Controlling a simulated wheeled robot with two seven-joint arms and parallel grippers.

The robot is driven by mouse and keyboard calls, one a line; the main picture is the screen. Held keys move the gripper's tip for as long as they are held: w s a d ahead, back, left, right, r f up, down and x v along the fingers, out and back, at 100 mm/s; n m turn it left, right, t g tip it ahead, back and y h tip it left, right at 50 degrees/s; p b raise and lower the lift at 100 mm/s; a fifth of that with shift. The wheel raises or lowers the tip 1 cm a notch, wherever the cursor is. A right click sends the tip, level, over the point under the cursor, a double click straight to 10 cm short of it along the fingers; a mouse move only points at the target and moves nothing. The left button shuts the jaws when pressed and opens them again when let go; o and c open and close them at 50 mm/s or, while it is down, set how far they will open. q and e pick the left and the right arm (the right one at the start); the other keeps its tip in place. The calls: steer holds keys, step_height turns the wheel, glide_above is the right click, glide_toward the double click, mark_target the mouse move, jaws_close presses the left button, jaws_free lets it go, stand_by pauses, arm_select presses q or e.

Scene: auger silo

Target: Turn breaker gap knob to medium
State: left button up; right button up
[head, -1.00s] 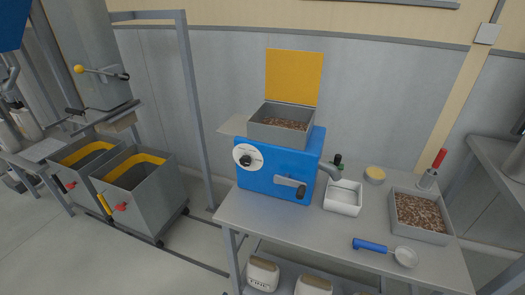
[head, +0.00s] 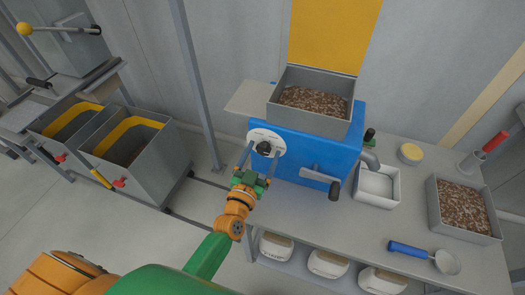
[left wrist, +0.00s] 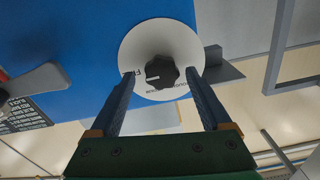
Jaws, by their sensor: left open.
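The breaker gap knob (head: 264,147) is a black lobed knob on a white round dial (head: 257,134) on the front of the blue machine (head: 300,150). The knob also shows in the left wrist view (left wrist: 161,71), with a pale pointer line on its left side. The dial lettering is too small or partly covered to read fully. My left gripper (head: 259,153) is open at the dial. In the left wrist view its two fingers (left wrist: 160,76) stand on either side of the knob, with a gap on each side. My right gripper is not in view.
A crank handle (head: 320,177) sticks out of the machine to the right of the dial. The hopper (head: 345,122) on top holds brown grains. A white tray (head: 377,198), a grain bin (head: 439,207) and a blue-handled scoop (head: 410,248) are on the table to the right.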

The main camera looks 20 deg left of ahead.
arm_select(q)
steer(key=shift+w+a+f, duration=0.2)
steer(key=shift+w, duration=0.2)
steer(key=shift+s+r, duration=0.1)
steer(key=shift+s, duration=0.05)
steer(key=c, duration=0.4)
jaws_close()
steer(key=n, duration=0.5)
steer(key=shift+n, duration=0.4)
steer(key=n, duration=0.5)
steer(key=shift+n, duration=0.4)
